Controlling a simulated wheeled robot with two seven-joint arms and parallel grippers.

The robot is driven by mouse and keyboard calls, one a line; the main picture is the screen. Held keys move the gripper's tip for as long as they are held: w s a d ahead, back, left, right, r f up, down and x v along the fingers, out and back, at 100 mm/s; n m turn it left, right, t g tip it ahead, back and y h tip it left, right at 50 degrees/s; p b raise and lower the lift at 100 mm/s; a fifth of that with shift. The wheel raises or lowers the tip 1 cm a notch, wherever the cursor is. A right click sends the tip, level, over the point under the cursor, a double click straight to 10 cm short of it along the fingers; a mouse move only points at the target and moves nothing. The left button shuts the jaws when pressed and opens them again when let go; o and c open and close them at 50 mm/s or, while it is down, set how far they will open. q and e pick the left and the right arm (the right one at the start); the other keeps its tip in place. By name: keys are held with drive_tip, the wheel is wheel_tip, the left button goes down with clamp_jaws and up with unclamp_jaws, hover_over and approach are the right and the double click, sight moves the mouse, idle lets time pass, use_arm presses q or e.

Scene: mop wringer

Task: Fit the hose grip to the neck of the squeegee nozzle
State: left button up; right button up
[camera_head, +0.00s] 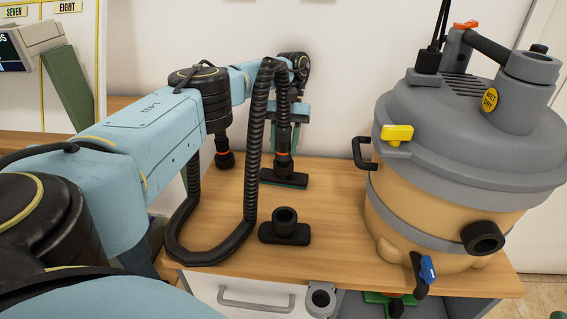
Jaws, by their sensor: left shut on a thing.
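The squeegee nozzle (270,181), a flat black foot with a green edge, lies on the wooden top toward the back. The hose grip (283,139), a black tube with an orange ring, stands upright right above its neck. The grip's lower end meets or overlaps the neck; I cannot tell whether it is seated. My left gripper (292,128) is shut on the hose grip from behind, its fingers partly hidden by it. The black ribbed hose (252,150) rises from the grip, arches over and loops down at the left. My right gripper is not in view.
A second black nozzle (285,228) with an open round neck stands in front. A tan and grey vacuum drum (440,205) fills the right. Another black hose fitting (223,158) with an orange ring shows below my arm. A white drawer (250,298) is below.

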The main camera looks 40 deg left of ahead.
sight(282, 129)
use_arm(q)
drive_tip(key=shift+f+b, duration=0.65)
drive_tip(key=shift+f, duration=0.1)
idle(0.6)
drive_tip(key=o, duration=1)
drive_tip(key=shift+o, duration=0.2)
drive_tip(key=shift+r, duration=0.15)
wheel_tip(282, 129, up, 10)
drive_tip(key=p, duration=0.6)
